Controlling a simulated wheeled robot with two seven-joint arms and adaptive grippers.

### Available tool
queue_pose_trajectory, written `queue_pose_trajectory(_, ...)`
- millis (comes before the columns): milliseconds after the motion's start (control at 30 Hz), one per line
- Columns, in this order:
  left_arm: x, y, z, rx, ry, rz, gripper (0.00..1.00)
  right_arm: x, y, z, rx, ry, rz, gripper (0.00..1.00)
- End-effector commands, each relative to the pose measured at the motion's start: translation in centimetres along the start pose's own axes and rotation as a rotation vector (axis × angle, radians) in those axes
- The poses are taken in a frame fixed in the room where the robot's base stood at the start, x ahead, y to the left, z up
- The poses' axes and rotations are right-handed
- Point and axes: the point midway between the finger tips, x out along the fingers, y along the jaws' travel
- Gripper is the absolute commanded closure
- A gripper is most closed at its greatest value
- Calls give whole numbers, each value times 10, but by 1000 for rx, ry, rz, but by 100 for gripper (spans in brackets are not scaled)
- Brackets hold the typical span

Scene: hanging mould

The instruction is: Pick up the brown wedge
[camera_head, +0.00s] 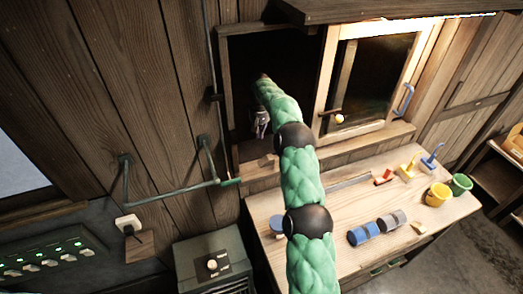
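A small brown wedge-like block (268,160) sits on the window sill, just left of my green arm. A paler tan wedge-shaped piece (419,228) lies on the workbench at the right; I cannot tell for certain which is the brown wedge. My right arm rises from the bottom and bends down at the dark window opening. My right gripper (261,124) hangs there, above the block on the sill and apart from it. It is small and dark, so its fingers cannot be made out. My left gripper is out of view.
The wooden workbench (340,204) holds blue and grey cylinders (364,233), a yellow cup (438,194), a green cup (461,184) and small coloured tools. The window frame (328,80) stands close right of my arm. A green pipe (165,187) runs along the wall at the left.

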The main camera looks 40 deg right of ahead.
Motion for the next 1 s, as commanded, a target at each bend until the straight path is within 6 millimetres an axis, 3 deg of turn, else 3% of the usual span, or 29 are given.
queue_pose_trajectory(400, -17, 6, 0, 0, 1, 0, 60, 79, 0, 1, 1, -3, 0, 100)
queue_pose_trajectory(700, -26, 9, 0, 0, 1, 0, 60, 74, 1, 27, 1, -2, 0, 100)
queue_pose_trajectory(1000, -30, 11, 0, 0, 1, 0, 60, 75, 0, 39, 1, 1, 0, 100)
